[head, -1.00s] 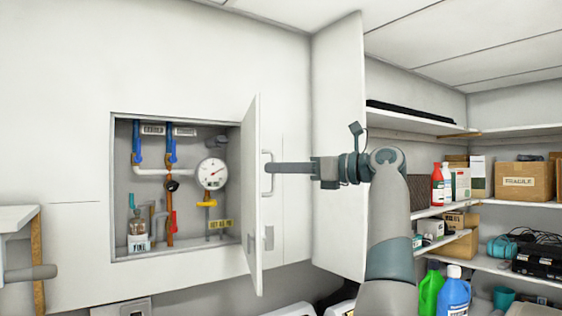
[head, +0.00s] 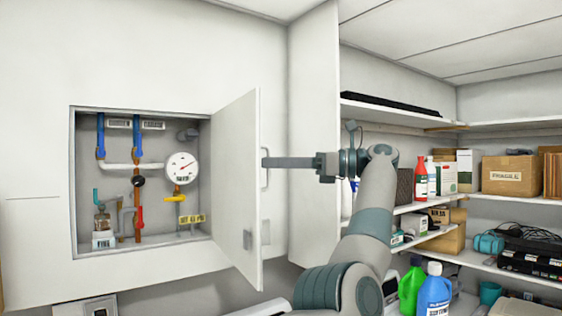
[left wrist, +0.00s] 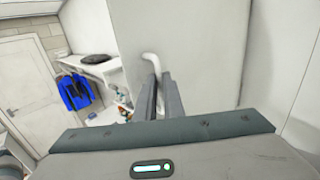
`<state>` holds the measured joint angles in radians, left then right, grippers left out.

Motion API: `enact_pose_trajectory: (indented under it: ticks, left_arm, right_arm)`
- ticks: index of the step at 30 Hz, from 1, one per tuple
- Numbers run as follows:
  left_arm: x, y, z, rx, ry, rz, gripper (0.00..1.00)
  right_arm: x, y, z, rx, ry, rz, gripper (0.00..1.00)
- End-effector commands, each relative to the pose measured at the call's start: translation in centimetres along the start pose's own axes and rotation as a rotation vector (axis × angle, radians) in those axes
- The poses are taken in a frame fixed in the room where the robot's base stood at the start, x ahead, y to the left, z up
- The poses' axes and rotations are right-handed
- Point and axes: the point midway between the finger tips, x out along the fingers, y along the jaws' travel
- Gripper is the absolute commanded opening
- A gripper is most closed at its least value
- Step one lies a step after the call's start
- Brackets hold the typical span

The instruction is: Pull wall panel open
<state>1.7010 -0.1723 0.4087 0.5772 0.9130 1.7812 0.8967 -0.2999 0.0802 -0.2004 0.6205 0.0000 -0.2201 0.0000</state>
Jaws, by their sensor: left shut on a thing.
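The white wall panel door (head: 236,185) stands swung open on its right side, away from the wall recess (head: 150,243). Pipes, a round gauge and valves show inside the recess. A pale bar handle (head: 265,180) sits near the door's free edge. My left gripper (head: 268,162) reaches in from the right and is shut on this handle. In the left wrist view the fingers (left wrist: 160,95) close on the curved handle (left wrist: 151,58), in front of the white door face (left wrist: 185,40). The lower handle part is hidden there. My right gripper is not in view.
A tall white panel (head: 314,120) stands just right of the door, behind my gripper. Shelves (head: 400,114) with boxes and bottles fill the right side. A blue jacket (left wrist: 74,91) hangs beside a door in the left wrist view.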

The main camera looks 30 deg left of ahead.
Motion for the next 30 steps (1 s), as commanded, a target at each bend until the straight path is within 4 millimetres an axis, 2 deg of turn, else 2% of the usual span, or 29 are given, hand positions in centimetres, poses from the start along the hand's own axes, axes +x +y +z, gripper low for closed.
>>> enact_pose_trajectory:
  ticks: [1, 10, 11, 12, 13, 21, 30]
  left_arm:
    - [0.50, -0.33, -0.13, 0.005, 0.004, -0.003, 0.00]
    - [0.52, -0.33, -0.18, 0.005, 0.005, -0.002, 0.00]
    - [0.52, -0.32, -0.19, 0.005, 0.005, -0.002, 0.15]
    - [0.51, -0.30, -0.19, 0.005, 0.005, -0.002, 0.25]
    - [0.48, -0.28, -0.19, 0.004, 0.005, -0.001, 0.27]
    - [0.29, -0.20, -0.18, 0.004, 0.004, -0.001, 0.27]
    - [0.17, -0.09, -0.11, 0.002, 0.003, 0.000, 0.27]
  right_arm:
    - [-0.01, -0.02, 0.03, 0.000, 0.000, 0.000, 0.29]
    - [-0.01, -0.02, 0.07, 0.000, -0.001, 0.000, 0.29]
    - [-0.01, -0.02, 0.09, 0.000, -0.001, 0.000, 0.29]
    - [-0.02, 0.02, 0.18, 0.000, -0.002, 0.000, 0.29]
    - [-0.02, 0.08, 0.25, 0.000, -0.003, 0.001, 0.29]
    - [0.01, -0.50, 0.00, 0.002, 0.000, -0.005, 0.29]
    - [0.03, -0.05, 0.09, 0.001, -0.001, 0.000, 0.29]
